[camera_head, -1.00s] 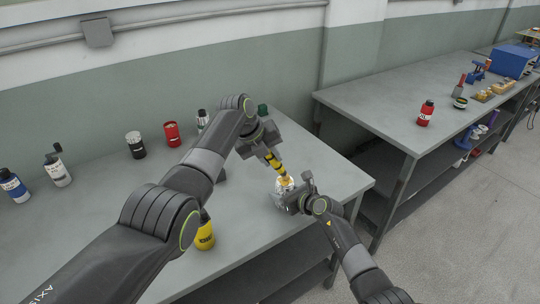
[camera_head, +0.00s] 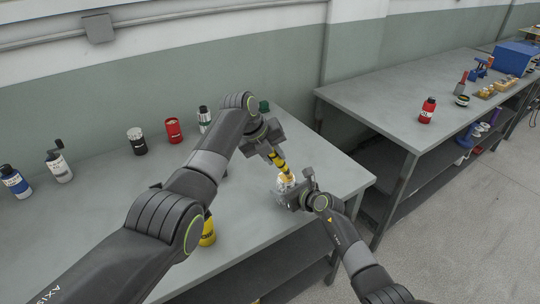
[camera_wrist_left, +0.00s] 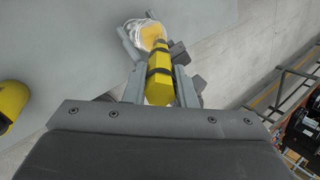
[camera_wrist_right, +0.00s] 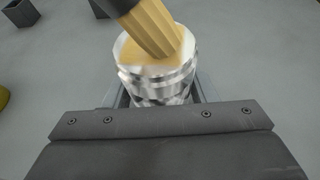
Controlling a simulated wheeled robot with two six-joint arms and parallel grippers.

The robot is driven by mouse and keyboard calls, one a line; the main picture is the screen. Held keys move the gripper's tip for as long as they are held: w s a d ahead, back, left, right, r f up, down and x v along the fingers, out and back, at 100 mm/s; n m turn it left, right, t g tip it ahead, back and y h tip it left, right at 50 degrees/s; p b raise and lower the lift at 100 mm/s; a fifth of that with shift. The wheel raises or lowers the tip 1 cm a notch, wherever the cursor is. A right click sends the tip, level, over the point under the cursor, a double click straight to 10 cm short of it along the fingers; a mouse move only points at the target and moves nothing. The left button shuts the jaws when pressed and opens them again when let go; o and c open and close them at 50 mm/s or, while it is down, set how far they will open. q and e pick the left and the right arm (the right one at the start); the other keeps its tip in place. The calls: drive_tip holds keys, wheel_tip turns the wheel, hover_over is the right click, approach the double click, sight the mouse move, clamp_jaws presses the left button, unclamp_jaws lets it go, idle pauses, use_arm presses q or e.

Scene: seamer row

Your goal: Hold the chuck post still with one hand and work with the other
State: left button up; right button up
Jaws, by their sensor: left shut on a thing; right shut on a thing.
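The chuck post is a shiny silver cylinder with a tan top (camera_wrist_right: 160,75), upright on the near bench in the right wrist view. My right gripper (camera_head: 290,194) is shut on it from the side, low down. My left gripper (camera_head: 270,150) is above it, shut on a yellow tool with black bands (camera_head: 279,164). The tool is tilted, and its lower end meets the top of the chuck post. In the left wrist view the yellow tool (camera_wrist_left: 159,85) lies between the fingers, with the post beyond its end. The exact contact point is hard to see.
A yellow container (camera_head: 207,231) stands near the bench's front edge, below my left arm. Bottles and cans, including a red can (camera_head: 173,131) and a black-and-white can (camera_head: 136,141), stand further back. A second bench (camera_head: 385,98) at right holds a red bottle (camera_head: 427,110).

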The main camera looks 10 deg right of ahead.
use_arm(q)
drive_tip(key=shift+w+d, duration=0.15)
drive_tip(key=shift+d, duration=0.5)
drive_tip(key=shift+w+a+f, duration=0.1)
drive_tip(key=shift+w+a, duration=0.2)
drive_tip(key=shift+a, duration=0.3)
drive_tip(key=shift+w+a+f, duration=0.1)
drive_tip(key=shift+w+a, duration=0.2)
drive_tip(key=shift+a, duration=0.25)
idle(6.2)
